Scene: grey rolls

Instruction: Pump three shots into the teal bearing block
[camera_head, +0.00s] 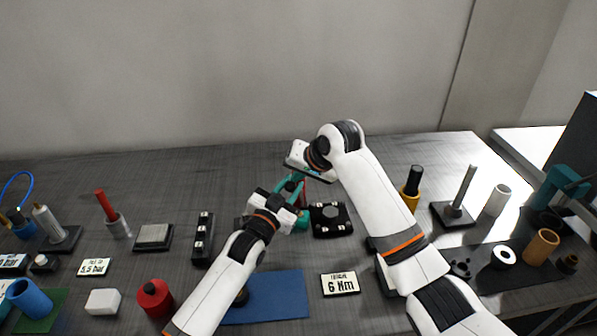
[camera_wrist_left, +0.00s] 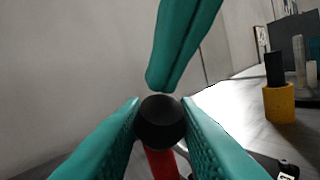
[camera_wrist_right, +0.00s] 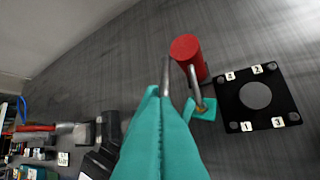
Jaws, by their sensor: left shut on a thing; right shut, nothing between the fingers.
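My left gripper (camera_wrist_left: 162,122) is shut on the dark round end (camera_wrist_left: 160,121) of a red tool (camera_wrist_left: 160,163). The right wrist view shows a red cylinder (camera_wrist_right: 188,46) and thin metal rods. One rod (camera_wrist_right: 196,82) ends in brass at a small teal block (camera_wrist_right: 204,109), apparently the bearing block; whether they touch is unclear. My right gripper (camera_wrist_right: 163,92) is shut and empty, beside the other rod (camera_wrist_right: 166,72); contact is unclear. In the left wrist view its teal fingers (camera_wrist_left: 160,82) come down just above the dark end. In the head view the arms partly hide all this.
A black plate with numbered corners (camera_wrist_right: 256,94) lies beside the teal block. A blue mat (camera_head: 280,297) and a "6 Nm" sign (camera_head: 340,284) lie in front. A black bar (camera_head: 202,238) and grey block (camera_head: 153,236) stand left, a yellow holder (camera_head: 410,197) right.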

